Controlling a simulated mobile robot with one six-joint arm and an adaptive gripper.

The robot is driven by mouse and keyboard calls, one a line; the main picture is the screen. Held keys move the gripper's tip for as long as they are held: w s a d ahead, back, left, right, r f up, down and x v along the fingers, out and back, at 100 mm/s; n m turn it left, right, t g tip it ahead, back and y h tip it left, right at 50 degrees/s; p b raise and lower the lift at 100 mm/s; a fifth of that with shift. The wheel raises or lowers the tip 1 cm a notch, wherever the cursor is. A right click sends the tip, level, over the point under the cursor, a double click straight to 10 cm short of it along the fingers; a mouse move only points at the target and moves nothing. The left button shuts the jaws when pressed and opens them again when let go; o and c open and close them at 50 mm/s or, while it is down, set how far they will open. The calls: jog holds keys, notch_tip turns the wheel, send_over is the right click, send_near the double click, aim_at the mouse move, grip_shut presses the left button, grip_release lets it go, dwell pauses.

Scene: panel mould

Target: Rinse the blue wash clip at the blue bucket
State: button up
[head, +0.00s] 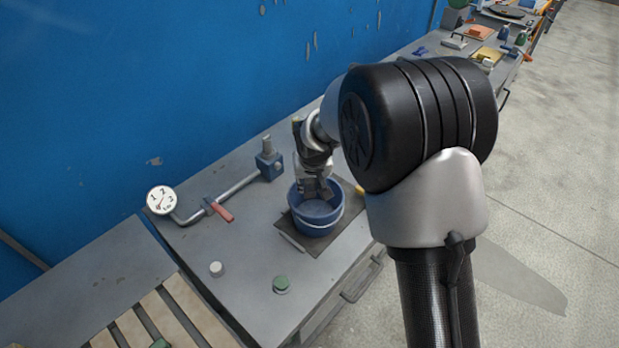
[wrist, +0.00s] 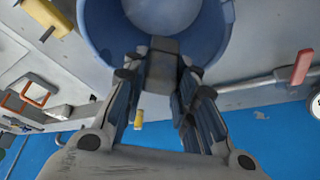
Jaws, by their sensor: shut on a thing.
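The blue bucket (head: 316,227) stands on a dark mat on the grey bench in the head view. In the wrist view its blue wall (wrist: 97,28) fills the top middle, with a pale grey inside. My gripper (head: 315,190) points down at the bucket's mouth, its tips over or just inside the rim; I cannot tell how deep. In the wrist view my gripper (wrist: 160,75) is shut on a dark, block-like piece, taken as the blue wash clip (wrist: 162,62). It looks dark grey-blue, and the fingers hide part of it.
A blue block fitting (head: 268,164) stands behind. The blue wall rises close behind.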

jog(key=shift+f+b, duration=2.6)
jog(key=shift+f, duration=1.75)
notch_tip(320, 180, up, 14)
jog(key=r+p, duration=0.1)
jog(key=p, duration=0.9)
send_over(310, 180)
jog(key=shift+f, duration=0.25)
jog(key=shift+b, duration=0.3)
dwell(1.0)
jog(key=shift+r+p, duration=1.3)
jog(key=shift+r, duration=0.7)
